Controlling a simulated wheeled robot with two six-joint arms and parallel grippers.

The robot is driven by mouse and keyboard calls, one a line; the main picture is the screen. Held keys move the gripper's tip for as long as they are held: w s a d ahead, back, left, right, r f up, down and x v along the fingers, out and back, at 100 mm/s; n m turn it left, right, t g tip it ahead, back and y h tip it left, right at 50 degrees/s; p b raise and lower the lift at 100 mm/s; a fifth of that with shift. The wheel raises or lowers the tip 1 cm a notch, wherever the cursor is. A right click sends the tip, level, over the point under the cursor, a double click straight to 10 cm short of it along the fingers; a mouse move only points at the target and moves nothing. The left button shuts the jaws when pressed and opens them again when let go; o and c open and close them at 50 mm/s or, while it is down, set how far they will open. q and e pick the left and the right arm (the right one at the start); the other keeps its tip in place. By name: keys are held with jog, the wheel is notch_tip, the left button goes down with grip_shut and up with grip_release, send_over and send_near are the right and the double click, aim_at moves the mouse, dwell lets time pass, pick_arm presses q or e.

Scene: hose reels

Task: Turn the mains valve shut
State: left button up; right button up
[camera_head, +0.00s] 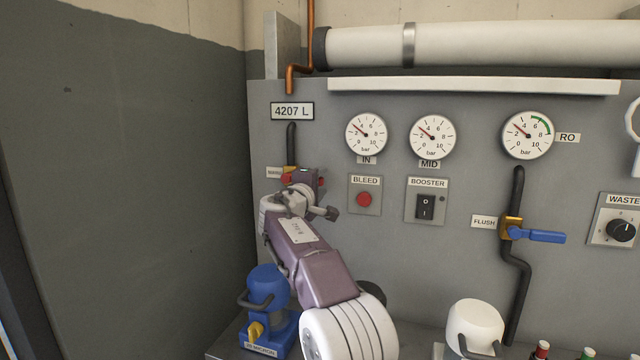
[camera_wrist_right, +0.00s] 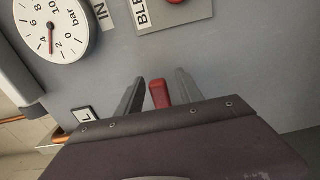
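The mains valve (camera_head: 290,169) sits on a dark vertical pipe at the left of the grey panel, beside a label (camera_head: 273,172) that my arm partly covers. Its red handle (camera_head: 287,179) shows in pieces around my right gripper (camera_head: 306,179). In the right wrist view the red handle (camera_wrist_right: 160,95) stands between the two grey fingers of my right gripper (camera_wrist_right: 159,80), with a narrow gap on each side. The gripper is open around the handle. The handle's far end and the valve body are hidden in that view. My left gripper is not in view.
The BLEED button (camera_head: 364,199) and BOOSTER switch (camera_head: 426,207) are right of my gripper. A flush valve with a blue lever (camera_head: 540,236) is further right. A dark wall (camera_head: 130,190) bounds the left side.

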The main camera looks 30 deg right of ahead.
jog(key=shift+s, duration=0.1)
jog(key=b+v, duration=0.2)
jog(key=v, duration=0.7)
jog(key=shift+b, duration=0.3)
